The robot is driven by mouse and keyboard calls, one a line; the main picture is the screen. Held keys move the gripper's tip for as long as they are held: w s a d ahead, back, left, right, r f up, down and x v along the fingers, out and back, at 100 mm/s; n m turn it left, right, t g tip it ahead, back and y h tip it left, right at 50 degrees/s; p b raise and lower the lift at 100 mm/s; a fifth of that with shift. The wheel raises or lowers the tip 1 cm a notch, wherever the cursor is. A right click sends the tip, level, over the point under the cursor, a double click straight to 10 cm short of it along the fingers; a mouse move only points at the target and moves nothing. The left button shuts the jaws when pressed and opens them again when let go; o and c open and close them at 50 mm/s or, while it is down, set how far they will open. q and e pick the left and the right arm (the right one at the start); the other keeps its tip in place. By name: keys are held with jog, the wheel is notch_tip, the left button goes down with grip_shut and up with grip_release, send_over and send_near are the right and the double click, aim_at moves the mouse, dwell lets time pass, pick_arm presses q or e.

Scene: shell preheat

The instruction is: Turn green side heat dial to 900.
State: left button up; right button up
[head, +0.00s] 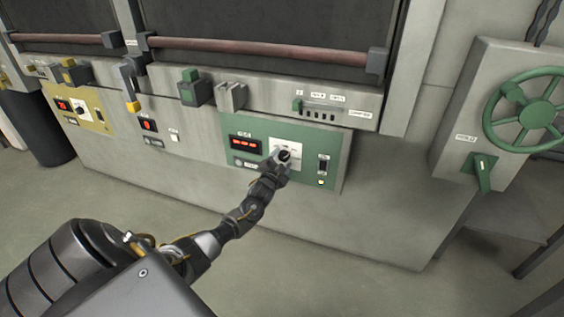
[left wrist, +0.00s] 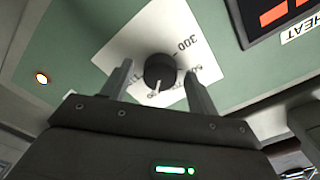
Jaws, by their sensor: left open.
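The green side heat dial is a black round knob (head: 285,155) on a white scale plate on the green panel (head: 240,130). In the left wrist view the knob (left wrist: 158,70) shows a pale pointer mark at its lower edge. The label 300 reads clearly on the plate (left wrist: 135,38); other labels are partly covered, and I cannot tell the dial's setting. My left gripper (head: 281,161) is at the dial. In the left wrist view its two fingers (left wrist: 159,74) stand open, one on each side of the knob, with gaps visible. My right gripper is not in view.
A red digital display (head: 245,143) sits left of the dial, and a black switch (head: 323,163) sits right of it. A yellow panel (head: 85,108) is at the far left. A green handwheel (head: 537,112) and green lever (head: 482,174) are at the right.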

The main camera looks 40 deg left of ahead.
pick_arm(q)
jog(key=shift+s+d, duration=0.25)
jog(key=shift+s, duration=0.25)
jog(key=p+v, duration=0.1)
jog(key=v, duration=0.8)
jog(key=shift+s, duration=0.35)
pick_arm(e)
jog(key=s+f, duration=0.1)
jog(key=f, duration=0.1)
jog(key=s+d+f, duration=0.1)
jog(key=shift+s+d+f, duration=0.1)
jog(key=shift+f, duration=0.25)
pick_arm(q)
jog(key=shift+d+f, duration=0.1)
